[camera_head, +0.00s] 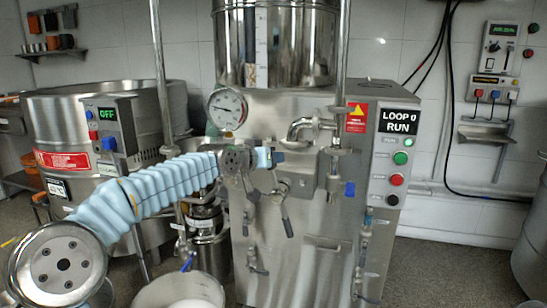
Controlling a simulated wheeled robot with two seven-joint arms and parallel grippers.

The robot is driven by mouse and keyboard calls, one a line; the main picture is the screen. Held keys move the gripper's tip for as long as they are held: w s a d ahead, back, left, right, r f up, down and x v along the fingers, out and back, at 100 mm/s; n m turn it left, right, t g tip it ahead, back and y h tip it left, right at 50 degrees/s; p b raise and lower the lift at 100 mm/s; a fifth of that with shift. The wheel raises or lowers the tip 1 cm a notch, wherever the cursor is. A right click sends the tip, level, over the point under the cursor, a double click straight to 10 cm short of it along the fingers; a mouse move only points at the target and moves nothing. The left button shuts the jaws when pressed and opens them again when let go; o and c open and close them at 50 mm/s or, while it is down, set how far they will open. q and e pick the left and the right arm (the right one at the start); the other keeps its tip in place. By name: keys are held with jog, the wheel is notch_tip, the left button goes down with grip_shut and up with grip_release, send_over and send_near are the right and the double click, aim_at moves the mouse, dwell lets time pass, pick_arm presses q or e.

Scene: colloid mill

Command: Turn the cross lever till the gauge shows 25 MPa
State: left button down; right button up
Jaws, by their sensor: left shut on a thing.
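The round gauge (228,109) with a white dial sits on the upper left of the steel mill. Its needle shows, but the figures are too small to read. The cross lever (284,190) is on the mill's front, right of and below the gauge, with dark-tipped arms pointing outward. My left arm in a pale blue sleeve reaches in from the left. My left gripper (277,158) is at the top of the cross lever, shut on one of its arms. The gripper partly hides that arm. My right gripper is not in view.
A button panel (394,165) reading "LOOP 0 RUN" is on the mill's right. A white bucket (180,291) stands below. A steel vat (70,130) is at the left.

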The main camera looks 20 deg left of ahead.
pick_arm(q)
jog(key=shift+d, duration=0.15)
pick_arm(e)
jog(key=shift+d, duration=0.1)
pick_arm(q)
jog(key=c, duration=1)
grip_release()
jog(key=shift+s, duration=0.1)
jog(key=b+v, duration=0.5)
jog(key=v, duration=0.8)
jog(key=shift+s, duration=0.3)
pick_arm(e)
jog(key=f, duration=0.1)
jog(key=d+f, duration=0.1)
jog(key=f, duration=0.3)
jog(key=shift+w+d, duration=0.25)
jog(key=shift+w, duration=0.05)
